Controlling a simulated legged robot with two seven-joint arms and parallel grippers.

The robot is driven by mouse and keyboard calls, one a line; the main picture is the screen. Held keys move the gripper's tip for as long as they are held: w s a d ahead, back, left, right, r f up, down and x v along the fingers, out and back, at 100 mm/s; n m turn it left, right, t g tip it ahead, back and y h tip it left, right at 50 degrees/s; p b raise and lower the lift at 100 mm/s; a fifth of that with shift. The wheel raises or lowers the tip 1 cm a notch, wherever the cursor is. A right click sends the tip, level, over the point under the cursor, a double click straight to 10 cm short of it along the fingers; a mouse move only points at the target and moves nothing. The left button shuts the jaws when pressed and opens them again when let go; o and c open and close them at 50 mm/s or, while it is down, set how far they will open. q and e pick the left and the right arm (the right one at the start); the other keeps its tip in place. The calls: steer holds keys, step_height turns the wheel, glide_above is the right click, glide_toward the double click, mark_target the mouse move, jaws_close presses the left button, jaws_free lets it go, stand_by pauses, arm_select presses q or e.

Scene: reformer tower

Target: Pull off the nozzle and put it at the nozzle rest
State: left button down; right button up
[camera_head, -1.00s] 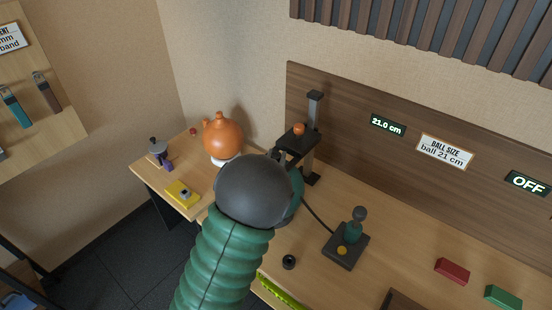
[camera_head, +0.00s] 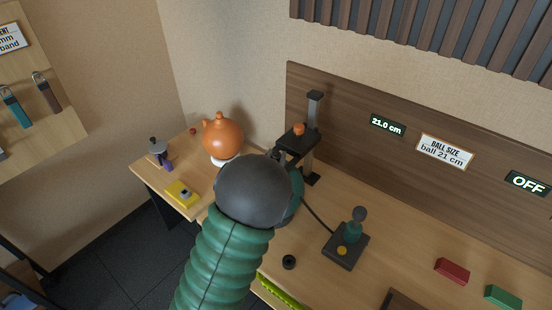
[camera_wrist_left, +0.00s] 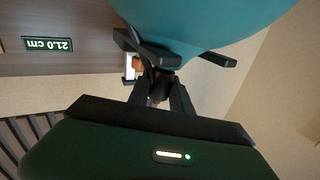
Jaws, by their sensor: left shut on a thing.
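My left gripper (camera_wrist_left: 157,88) shows in the left wrist view, its two dark fingers closed on a small dark piece, apparently the nozzle (camera_wrist_left: 158,82), right beside a large teal ball (camera_wrist_left: 200,18). The contact between the nozzle and the ball is too dark to tell. In the head view my green left arm and its dark round joint cover the gripper and nozzle. Only a sliver of the teal ball (camera_head: 298,188) shows there. A small black ring (camera_head: 289,262) lies on the bench; I cannot tell whether it is the nozzle rest. My right gripper is out of view.
A black post stand (camera_head: 313,140) with an orange knob (camera_head: 298,129) rises behind my arm. A pump base with a lever (camera_head: 346,245) stands right of it, with a dark hose. Red (camera_head: 452,271) and green (camera_head: 503,297) blocks lie right.

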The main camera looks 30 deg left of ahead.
mark_target(277, 152)
arm_select(q)
steer(key=shift+d+r+p, duration=0.1)
steer(key=shift+r+p, duration=0.3)
steer(key=shift+r, duration=0.25)
steer(key=c, duration=1.7)
jaws_free()
jaws_close()
steer(key=shift+f, duration=0.1)
step_height(277, 152, up, 2)
steer(key=shift+r+p, duration=0.1)
steer(key=shift+p, duration=0.75)
steer(key=shift+s+d+r, duration=0.15)
steer(key=shift+r, duration=0.2)
